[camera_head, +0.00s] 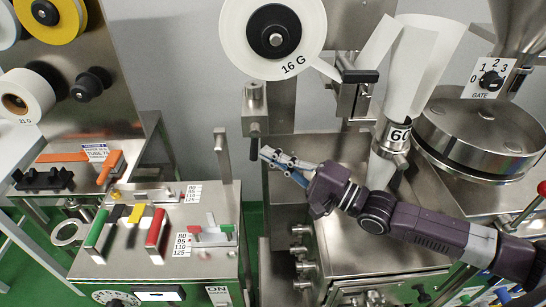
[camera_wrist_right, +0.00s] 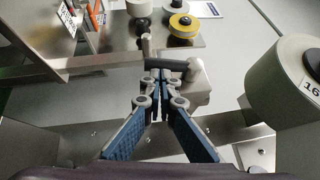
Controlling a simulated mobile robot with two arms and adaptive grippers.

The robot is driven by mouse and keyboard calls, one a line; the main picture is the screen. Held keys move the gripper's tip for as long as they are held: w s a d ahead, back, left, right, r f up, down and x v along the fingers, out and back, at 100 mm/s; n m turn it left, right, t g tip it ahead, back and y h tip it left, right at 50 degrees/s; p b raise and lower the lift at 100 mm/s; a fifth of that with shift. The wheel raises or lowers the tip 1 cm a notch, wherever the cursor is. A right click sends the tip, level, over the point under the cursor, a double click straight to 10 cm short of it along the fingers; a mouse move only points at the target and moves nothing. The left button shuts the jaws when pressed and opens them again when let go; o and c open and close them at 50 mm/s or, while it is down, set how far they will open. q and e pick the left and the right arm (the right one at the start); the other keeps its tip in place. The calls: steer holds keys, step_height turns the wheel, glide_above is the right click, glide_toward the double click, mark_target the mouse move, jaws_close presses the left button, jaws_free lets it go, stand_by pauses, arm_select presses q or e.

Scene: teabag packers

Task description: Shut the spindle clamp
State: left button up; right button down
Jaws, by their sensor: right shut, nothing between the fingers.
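A metal block (camera_head: 255,96) with a dark lever (camera_head: 254,130) hanging down from it stands left of and below the large 16 G roll (camera_head: 232,25). It looks like the spindle clamp, but no label confirms this. My right gripper (camera_head: 264,153) is shut and empty, its fingertips close to the lower end of the dark lever. In the right wrist view the shut fingertips (camera_wrist_right: 160,78) point at the dark lever (camera_wrist_right: 170,65), which lies across in front of them beside the grey block (camera_wrist_right: 195,82). Whether they touch is unclear. My left gripper is out of view.
A bare upright metal post (camera_head: 222,155) stands left of my gripper. A panel with coloured levers (camera_head: 157,229) is at lower left. A second clamp-like part with a black handle (camera_head: 360,75) sits right of the roll. A forming tube (camera_head: 393,137) stands close behind my right arm.

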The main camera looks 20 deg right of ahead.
mark_target(252, 158)
steer(key=shift+f, duration=0.1)
steer(key=a+m+t+b, duration=0.1)
steer(key=b, duration=0.2)
steer(key=a+m+t+b, duration=0.2)
steer(key=b, duration=0.1)
steer(key=w+a+m+t+b, duration=0.1)
steer(key=b, duration=0.3)
steer(key=shift+w+a+f+m+t+y, duration=0.1)
steer(key=shift+a+f+m+t+y, duration=0.05)
steer(key=shift+f+m+t+y, duration=0.25)
steer(key=shift+w+a+r, duration=0.2)
steer(key=shift+a+r, duration=0.15)
steer(key=shift+a, duration=0.25)
steer(key=shift+w+a+r, duration=0.15)
steer(key=shift+a+r, duration=0.25)
steer(key=shift+a, duration=0.25)
steer(key=shift+w+a+r, duration=0.2)
steer(key=shift+a+r, duration=0.15)
steer(key=shift+a, duration=0.25)
steer(key=shift+r, duration=0.1)
